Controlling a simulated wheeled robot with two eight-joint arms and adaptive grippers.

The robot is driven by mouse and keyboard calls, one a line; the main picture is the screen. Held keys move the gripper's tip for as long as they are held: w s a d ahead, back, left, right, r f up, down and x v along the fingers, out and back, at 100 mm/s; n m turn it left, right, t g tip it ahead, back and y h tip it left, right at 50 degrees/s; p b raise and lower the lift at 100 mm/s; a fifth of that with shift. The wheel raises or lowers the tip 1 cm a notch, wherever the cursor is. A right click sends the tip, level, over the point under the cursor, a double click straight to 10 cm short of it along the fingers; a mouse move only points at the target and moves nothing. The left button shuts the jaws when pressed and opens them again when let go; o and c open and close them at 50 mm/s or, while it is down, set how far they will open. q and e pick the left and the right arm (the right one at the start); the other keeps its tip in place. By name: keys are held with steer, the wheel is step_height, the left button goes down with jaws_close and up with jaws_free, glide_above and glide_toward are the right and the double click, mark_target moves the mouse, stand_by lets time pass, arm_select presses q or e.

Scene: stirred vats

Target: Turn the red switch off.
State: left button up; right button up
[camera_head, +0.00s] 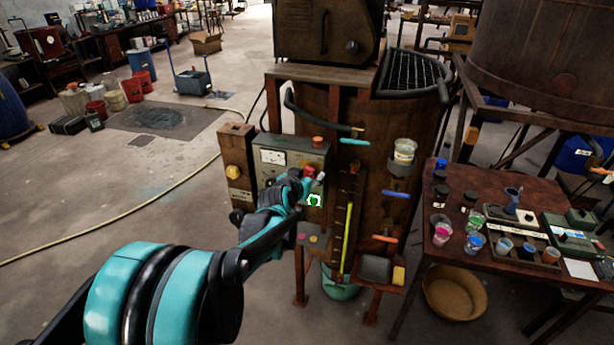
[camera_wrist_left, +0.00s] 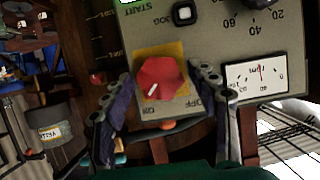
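The red switch (camera_wrist_left: 160,78) is a faceted knob on a yellow plate, seen in the left wrist view. Its white mark points down-left toward the ON label; the OFF label is to the right. My left gripper (camera_wrist_left: 158,90) is open, with one finger on each side of the knob and gaps visible between. In the head view my left gripper (camera_head: 298,186) is at the front of the control panel (camera_head: 290,150) and partly covers it. A bit of red (camera_head: 309,171) beside the fingers appears to be the switch. My right gripper is not in view.
A green-lit button (camera_head: 314,200) is close beside the left gripper. A yellow knob (camera_head: 233,172) on a wooden post is to the left, and a gauge (camera_wrist_left: 257,77) is near the right finger.

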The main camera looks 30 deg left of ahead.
arm_select(q)
steer(key=c, duration=0.8)
steer(key=shift+a+n, duration=0.1)
steer(key=shift+n, duration=0.2)
steer(key=shift+a+n+t+h, duration=0.1)
steer(key=shift+n+t+h, duration=0.3)
steer(key=shift+n+h, duration=0.5)
steer(key=n+h+b, duration=0.1)
steer(key=n, duration=0.1)
steer(key=shift+f+n+t, duration=0.15)
steer(key=shift+n+t, duration=0.15)
steer(key=shift+n, duration=0.1)
steer(key=n+t+h+b, duration=0.1)
steer(key=n, duration=0.1)
steer(key=n+t+h+b, duration=0.1)
steer(key=n+b, duration=0.1)
steer(key=n, duration=0.1)
steer(key=n+t+h+b, duration=0.1)
steer(key=n+b, duration=0.1)
steer(key=n, duration=0.1)
steer(key=shift+s+a+f, duration=0.1)
steer(key=shift+f, duration=0.1)
steer(key=shift+n, duration=0.3)
